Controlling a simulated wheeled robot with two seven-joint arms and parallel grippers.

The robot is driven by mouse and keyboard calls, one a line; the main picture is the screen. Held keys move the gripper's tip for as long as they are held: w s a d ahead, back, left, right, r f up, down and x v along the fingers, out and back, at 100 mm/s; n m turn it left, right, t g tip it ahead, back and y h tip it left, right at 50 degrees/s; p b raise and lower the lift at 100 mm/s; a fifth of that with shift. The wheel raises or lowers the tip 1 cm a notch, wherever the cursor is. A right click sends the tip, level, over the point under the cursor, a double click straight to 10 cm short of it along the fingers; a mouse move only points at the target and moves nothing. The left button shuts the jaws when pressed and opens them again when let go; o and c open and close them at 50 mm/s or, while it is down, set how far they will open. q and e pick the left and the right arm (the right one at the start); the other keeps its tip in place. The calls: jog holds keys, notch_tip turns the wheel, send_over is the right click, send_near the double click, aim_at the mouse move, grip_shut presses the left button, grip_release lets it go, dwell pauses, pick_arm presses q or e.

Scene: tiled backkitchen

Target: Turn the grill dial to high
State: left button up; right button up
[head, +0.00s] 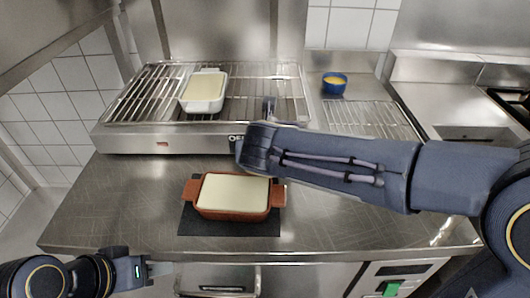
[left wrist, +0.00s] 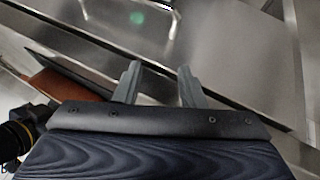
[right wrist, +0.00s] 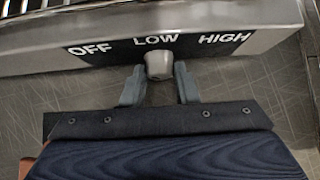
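The grill (head: 180,140) stands at the back of the counter, with a wire rack on top. In the right wrist view its dark label strip reads OFF (right wrist: 90,49), LOW (right wrist: 156,40) and HIGH (right wrist: 224,38). The grey dial (right wrist: 158,65) sits just below LOW. My right gripper (right wrist: 159,75) is open, its fingers on either side of the dial with small gaps showing. In the head view my right arm hides the dial. My left gripper (head: 160,268) is low at the counter's front left; it shows open and empty in the left wrist view (left wrist: 160,75).
A white dish (head: 204,105) sits on the grill rack. An orange-brown dish (head: 233,212) with pale filling stands on a dark mat (head: 200,229) in front of the grill. A small blue bowl (head: 334,88) stands at the back right. The counter's left part is bare.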

jog(key=shift+c, duration=0.8)
jog(key=shift+d+m+y+b, duration=0.25)
jog(key=shift+m+y+b, duration=0.3)
jog(key=shift+y, duration=0.55)
jog(key=shift+d+f+m+y+b, duration=0.1)
jog(key=shift+m+y+b, duration=0.15)
jog(key=shift+m+y, duration=0.35)
jog(key=shift+d+f+m+y+b, duration=0.1)
jog(key=shift+m+y+b, duration=0.15)
jog(key=shift+y, duration=0.65)
jog(key=shift+r+t, duration=0.1)
jog(key=shift+t, duration=0.2)
jog(key=o, duration=1)
